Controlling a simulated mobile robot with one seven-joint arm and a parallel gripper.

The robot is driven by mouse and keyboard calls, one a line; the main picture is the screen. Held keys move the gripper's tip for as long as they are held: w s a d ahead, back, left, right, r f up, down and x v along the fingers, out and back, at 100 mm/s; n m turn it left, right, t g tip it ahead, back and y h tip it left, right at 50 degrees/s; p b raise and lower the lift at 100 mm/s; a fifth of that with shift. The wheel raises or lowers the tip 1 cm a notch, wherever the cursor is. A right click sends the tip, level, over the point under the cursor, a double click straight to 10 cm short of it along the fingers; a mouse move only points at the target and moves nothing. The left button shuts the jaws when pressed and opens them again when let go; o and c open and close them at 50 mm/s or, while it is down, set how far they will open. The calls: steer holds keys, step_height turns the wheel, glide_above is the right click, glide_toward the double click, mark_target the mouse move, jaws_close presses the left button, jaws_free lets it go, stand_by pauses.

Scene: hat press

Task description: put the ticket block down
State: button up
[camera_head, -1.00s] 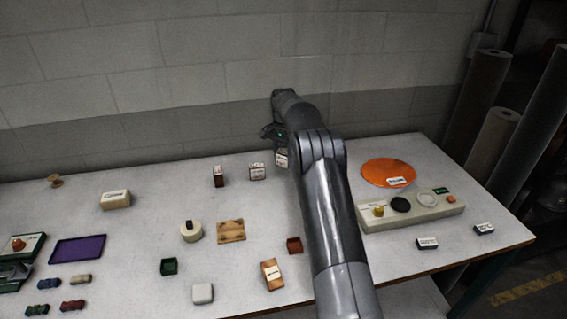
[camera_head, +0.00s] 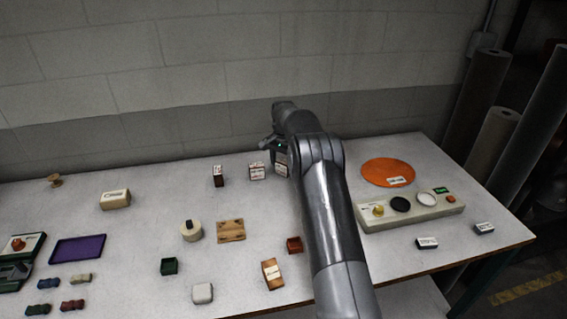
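Several small blocks with white labels stand on the table, and I cannot tell which is the ticket block. A dark red-brown block (camera_head: 218,176) stands at the back. A white-labelled block (camera_head: 257,171) stands to its right. Another labelled block (camera_head: 281,168) shows directly under my gripper (camera_head: 275,150), partly hidden by my arm. My gripper is low over the back of the table. Its fingers are mostly hidden, so whether they are closed on that block is unclear.
An orange disc (camera_head: 388,172) and a pale panel with round parts (camera_head: 430,207) lie right of my arm. A wooden plate (camera_head: 231,231), a cream roll (camera_head: 191,232) and a tilted box (camera_head: 272,274) lie to the left. A purple tray (camera_head: 78,249) is farther left.

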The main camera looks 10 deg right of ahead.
mark_target(283, 161)
steer(key=shift+r, duration=0.1)
step_height(283, 161, up, 11)
steer(key=s+a+r+n+t, duration=0.2)
steer(key=s+r, duration=0.8)
steer(key=r, duration=0.4)
steer(key=s+a+r+n+t, duration=0.1)
steer(key=s+r+n, duration=0.35)
steer(key=s, duration=1.05)
steer(key=s+f+n+t, duration=0.1)
steer(key=s+f, duration=0.2)
steer(key=s, duration=1)
steer(key=s+a+f+n+t, duration=0.1)
steer(key=s+f, duration=0.3)
steer(key=s, duration=1)
steer(key=shift+s+a+t, duration=0.25)
steer(key=shift+t, duration=0.05)
